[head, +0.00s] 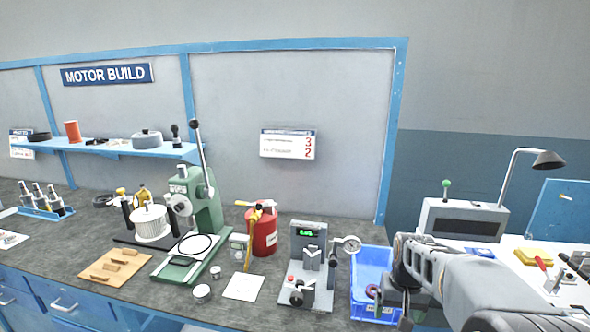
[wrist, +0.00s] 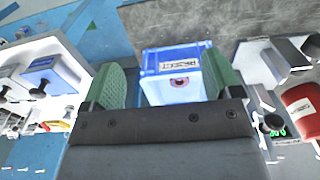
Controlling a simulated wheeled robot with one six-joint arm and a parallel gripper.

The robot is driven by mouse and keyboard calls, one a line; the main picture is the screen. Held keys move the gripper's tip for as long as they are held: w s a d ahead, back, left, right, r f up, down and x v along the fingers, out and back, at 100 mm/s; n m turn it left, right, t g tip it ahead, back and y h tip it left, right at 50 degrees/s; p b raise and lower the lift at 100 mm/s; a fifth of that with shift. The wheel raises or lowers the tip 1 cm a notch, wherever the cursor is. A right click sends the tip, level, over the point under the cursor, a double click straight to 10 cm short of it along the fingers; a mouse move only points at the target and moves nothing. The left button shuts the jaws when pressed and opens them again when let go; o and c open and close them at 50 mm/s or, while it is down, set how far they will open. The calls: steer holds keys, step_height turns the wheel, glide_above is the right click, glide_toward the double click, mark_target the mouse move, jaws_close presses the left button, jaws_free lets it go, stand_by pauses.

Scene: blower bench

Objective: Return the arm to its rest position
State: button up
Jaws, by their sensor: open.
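My arm reaches in from the lower right in the head view, its dark gripper end (head: 401,288) over the right part of a blue bin (head: 366,262). The arm hides part of the bin. In the wrist view my gripper (wrist: 163,80) has its two green-padded fingers wide apart, with nothing held between them. Beyond the fingers, the bin (wrist: 172,62) shows a "REJECT" label. A purple ring (head: 373,291) lies inside the bin; it also shows in the wrist view (wrist: 180,82).
Left of the bin stands a grey test device (head: 308,262) with a gauge. Further left are a red can (head: 263,232), a green press (head: 205,200) and a wooden board (head: 114,267). A white bench (head: 520,250) with a lamp (head: 545,160) lies to the right.

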steer(key=s+a+r+n+t+p, duration=0.1)
steer(key=s+a+r, duration=0.2)
steer(key=s, duration=0.3)
steer(key=s+a+r+n+t+p, duration=0.1)
steer(key=s+a+r+t+p, duration=0.1)
steer(key=s, duration=0.4)
steer(key=shift+a+r, duration=0.6)
steer(key=shift+a, duration=0.8)
